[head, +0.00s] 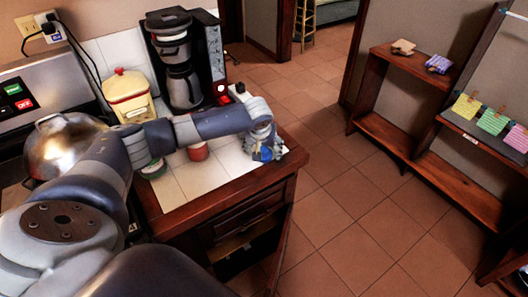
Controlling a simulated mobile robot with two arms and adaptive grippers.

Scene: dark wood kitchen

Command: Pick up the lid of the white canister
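A cream-white canister (133,108) with a yellowish lid (124,86) and a small red knob stands at the back left of the tiled counter. The lid sits on top of it. My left arm reaches across the counter in front of the canister. My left gripper (264,147) is at the counter's right front corner, well to the right of the canister and apart from it. It is beside or over a small blue-and-white object (268,154); its fingers are too small and overlapped to read. My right gripper is not seen.
A black coffee maker (184,65) stands right of the canister. A red container (198,152) and a green one (152,170) are partly hidden by my arm. A metal pot (62,150) is at the left. Shelves stand across the open tiled floor.

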